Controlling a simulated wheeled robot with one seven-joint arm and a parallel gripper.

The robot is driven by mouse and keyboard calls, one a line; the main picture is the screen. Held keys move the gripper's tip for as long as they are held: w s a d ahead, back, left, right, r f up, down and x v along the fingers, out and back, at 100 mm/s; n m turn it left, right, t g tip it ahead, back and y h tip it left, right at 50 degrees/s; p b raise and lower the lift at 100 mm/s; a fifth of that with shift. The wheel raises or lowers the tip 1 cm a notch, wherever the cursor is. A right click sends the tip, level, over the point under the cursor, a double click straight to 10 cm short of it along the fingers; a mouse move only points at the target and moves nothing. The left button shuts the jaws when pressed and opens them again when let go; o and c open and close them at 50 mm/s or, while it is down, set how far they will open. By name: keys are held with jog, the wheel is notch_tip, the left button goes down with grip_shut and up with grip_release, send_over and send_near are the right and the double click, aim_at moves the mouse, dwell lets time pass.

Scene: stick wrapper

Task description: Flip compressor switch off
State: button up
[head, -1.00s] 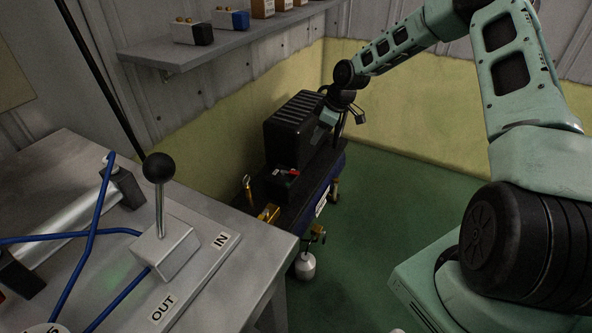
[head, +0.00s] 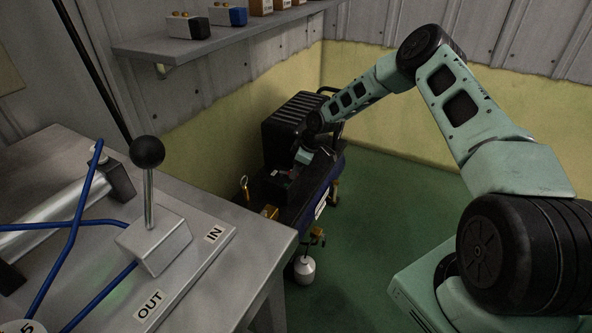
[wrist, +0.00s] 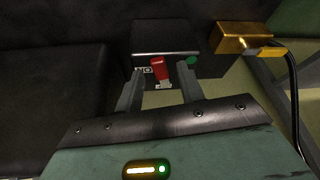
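The compressor (head: 326,190) stands on the floor by the wall, with a black finned housing on top. Its small black switch box (wrist: 165,45) carries a red switch lever (wrist: 159,68) and a round green part (wrist: 190,60). My gripper (wrist: 160,78) is open, its two fingers apart, pointing at the front of this box. The red lever shows between the fingertips; whether either finger touches it I cannot tell. In the head view my gripper (head: 292,170) is low at the compressor and partly hides the box.
A brass block (wrist: 240,37) with a black cable sits just right of the switch box in the wrist view. A grey workbench (head: 225,262) with a lever valve (head: 152,240) fills the left. A wall shelf (head: 190,50) hangs above. Green floor at right is clear.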

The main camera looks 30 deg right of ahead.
jog(key=shift+f, duration=0.1)
grip_shut()
jog(key=shift+s+a+m+h+p, duration=0.2)
jog(key=shift+a+m+h+p, duration=0.15)
jog(key=shift+m, duration=0.4)
jog(key=shift+s+a+m+h+p, duration=0.2)
jog(key=shift+m+p, duration=0.2)
jog(key=shift+m, duration=0.35)
grip_release()
jog(key=shift+t, duration=0.3)
jog(key=p+v, duration=0.3)
jog(key=v, duration=1.4)
